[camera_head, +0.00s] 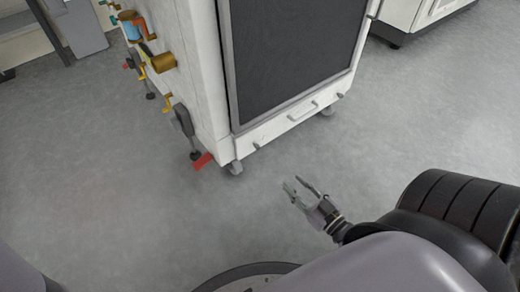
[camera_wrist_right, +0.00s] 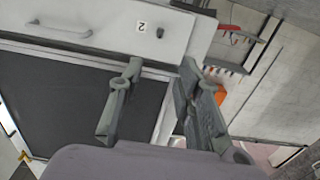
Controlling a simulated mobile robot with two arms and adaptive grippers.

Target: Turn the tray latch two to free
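The white tray drawer (camera_head: 285,128) lies low on the cabinet front, below a dark panel. It also shows in the right wrist view (camera_wrist_right: 105,25), where the picture is turned over. A small dark latch (camera_wrist_right: 160,32) sits on the drawer front beside a label reading 2. In the head view it seems to be the small knob (camera_head: 257,146) left of the handle. My right gripper (camera_head: 293,183) is open and empty in front of the drawer. Its two fingers (camera_wrist_right: 160,68) are apart, with the latch between them in the picture, not touching it. My left gripper is not in view.
The drawer has a grey bar handle (camera_head: 303,112). The cabinet stands on casters (camera_head: 235,167). Its left side carries brass fittings (camera_head: 163,62), levers and a red pedal (camera_head: 203,161). Grey floor (camera_head: 120,210) is clear in front and to the left.

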